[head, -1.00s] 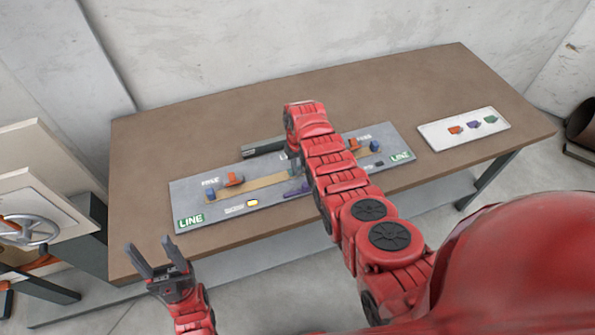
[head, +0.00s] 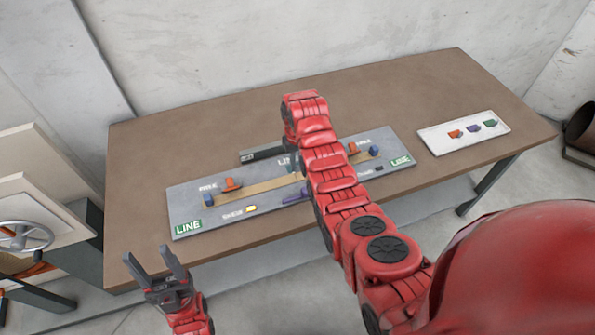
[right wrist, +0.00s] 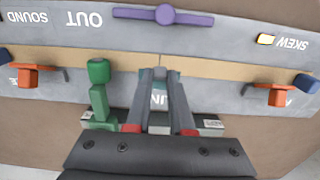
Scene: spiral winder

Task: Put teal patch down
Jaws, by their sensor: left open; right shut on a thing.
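My right gripper (right wrist: 160,75) is shut on a small teal piece, which I take to be the teal patch (right wrist: 159,72); only a sliver of it shows between the fingertips. In the right wrist view the fingers are over the grey board, at the tan strip (right wrist: 215,66). I cannot tell whether the patch touches the strip. In the head view my right arm hides most of this gripper. My left gripper (head: 158,266) is open and empty, off the table's front edge. The grey board (head: 185,218) lies on the brown table (head: 145,150).
Orange pieces (head: 231,184) and blue blocks (head: 208,200) stand near the strip's ends. A green post (right wrist: 99,90) stands beside the right fingers; a purple bar (right wrist: 190,18) lies across the strip from them. A white tray (head: 430,141) with small coloured pieces is at right.

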